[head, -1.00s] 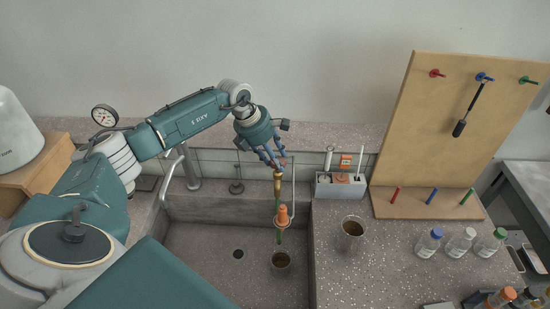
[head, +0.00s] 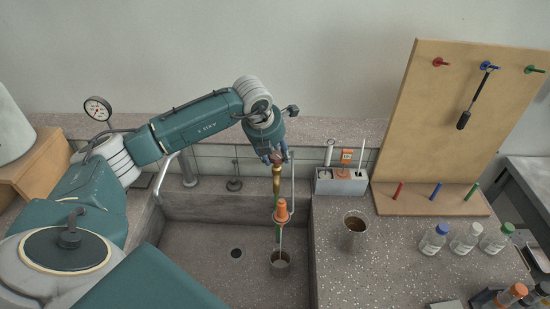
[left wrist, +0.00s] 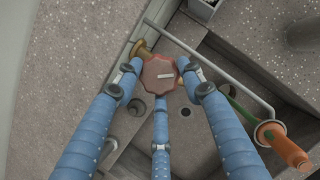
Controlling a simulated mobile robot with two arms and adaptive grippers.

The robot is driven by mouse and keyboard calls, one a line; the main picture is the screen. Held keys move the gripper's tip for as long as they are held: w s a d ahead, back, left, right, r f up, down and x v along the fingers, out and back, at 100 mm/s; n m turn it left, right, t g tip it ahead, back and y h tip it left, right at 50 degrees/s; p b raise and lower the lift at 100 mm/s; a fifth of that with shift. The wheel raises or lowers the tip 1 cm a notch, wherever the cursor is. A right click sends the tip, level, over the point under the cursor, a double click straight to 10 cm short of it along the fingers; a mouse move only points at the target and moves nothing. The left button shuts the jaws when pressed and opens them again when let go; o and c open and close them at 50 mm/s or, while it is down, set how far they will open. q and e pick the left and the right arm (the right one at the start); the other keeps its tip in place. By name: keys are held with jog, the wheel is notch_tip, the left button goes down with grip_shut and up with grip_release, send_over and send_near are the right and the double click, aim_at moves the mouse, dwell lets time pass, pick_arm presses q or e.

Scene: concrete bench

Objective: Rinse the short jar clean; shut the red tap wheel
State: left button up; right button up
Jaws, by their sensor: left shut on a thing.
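The red tap wheel (left wrist: 159,74) sits between the three blue fingers of my left gripper (left wrist: 160,85) in the left wrist view; the gripper is shut on it. In the head view my left gripper (head: 275,155) is at the top of the brass tap pipe (head: 277,182), partly hiding the wheel. The orange nozzle (head: 282,208) hangs below, with a thin pale stream under it. The short jar (head: 280,269) stands upright on the sink floor beneath, brown inside. My right gripper is not in view.
A second metal jar (head: 353,233) with brown contents stands on the counter right of the sink (head: 200,247). A grey caddy (head: 341,184) is behind it. Several capped bottles (head: 466,239) and a pegboard (head: 455,130) stand further right.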

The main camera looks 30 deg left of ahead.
pick_arm(q)
jog(key=n+y+b, duration=0.1)
jog(key=n+b, duration=0.1)
jog(key=n, duration=0.1)
jog(key=shift+w+d+n+b, duration=0.1)
jog(key=shift+n+b, duration=0.2)
jog(key=shift+d+n+g+y+b, duration=0.1)
jog(key=shift+n+g+y+b, duration=0.3)
jog(key=shift+n, duration=0.6)
jog(key=shift+n+g+y+b, duration=0.2)
jog(key=shift+n+y+b, duration=0.4)
jog(key=shift+n, duration=0.4)
jog(key=shift+r, duration=0.1)
jog(key=o, duration=1.2)
jog(key=v, duration=1.2)
jog(key=shift+w, duration=0.1)
